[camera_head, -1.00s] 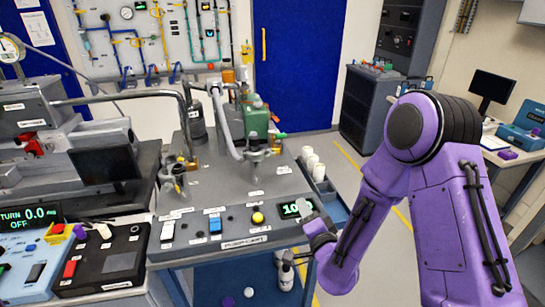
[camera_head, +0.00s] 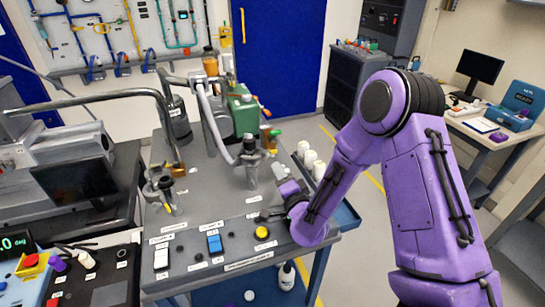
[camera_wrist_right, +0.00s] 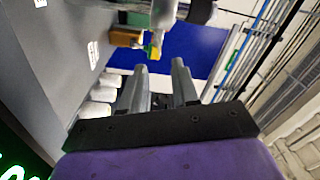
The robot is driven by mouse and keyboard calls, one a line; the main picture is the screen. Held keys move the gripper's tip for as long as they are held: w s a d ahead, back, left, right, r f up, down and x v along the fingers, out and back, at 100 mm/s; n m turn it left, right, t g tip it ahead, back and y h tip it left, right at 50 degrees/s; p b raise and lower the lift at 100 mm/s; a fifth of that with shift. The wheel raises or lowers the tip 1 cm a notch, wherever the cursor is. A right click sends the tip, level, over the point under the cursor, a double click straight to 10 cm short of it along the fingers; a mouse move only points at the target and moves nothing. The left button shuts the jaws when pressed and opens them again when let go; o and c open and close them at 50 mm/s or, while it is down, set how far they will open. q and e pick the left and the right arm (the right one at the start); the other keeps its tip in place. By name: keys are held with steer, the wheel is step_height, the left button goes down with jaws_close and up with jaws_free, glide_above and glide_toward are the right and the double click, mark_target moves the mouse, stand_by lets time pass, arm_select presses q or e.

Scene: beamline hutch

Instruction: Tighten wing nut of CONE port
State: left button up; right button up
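Two grey metal ports with fittings on top stand on the grey bench panel (camera_head: 215,210): a left port (camera_head: 160,187) and a right port (camera_head: 251,162). The small labels are too blurred to tell which is CONE, and I cannot make out how tight any wing nut is. My right gripper (camera_head: 277,200) is just in front and to the right of the right port, apart from it. In the right wrist view its two grey fingers (camera_wrist_right: 160,88) are spread with nothing between them. A grey cylindrical fitting (camera_wrist_right: 164,12) shows beyond the fingertips. My left gripper is out of view.
A green block (camera_head: 243,115) and a grey hose (camera_head: 211,122) stand behind the right port. White cylinders (camera_head: 311,160) line the bench's right side. Buttons, including a yellow one (camera_head: 262,233), sit along the front. A metal pipe (camera_head: 105,95) arches at left.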

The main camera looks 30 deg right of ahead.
mark_target(269, 156)
steer(key=p+x, duration=0.1)
steer(key=x, duration=0.5)
steer(key=shift+w+f, duration=0.15)
steer(key=shift+w, duration=0.05)
jaws_close()
steer(key=shift+m, duration=0.3)
steer(key=m+b, duration=0.2)
steer(key=m, duration=0.1)
steer(key=m+b, duration=0.1)
steer(key=m, duration=0.1)
steer(key=shift+d+f, duration=0.1)
steer(key=shift+f, duration=0.15)
steer(key=m+b, duration=0.2)
steer(key=m, duration=0.3)
jaws_free()
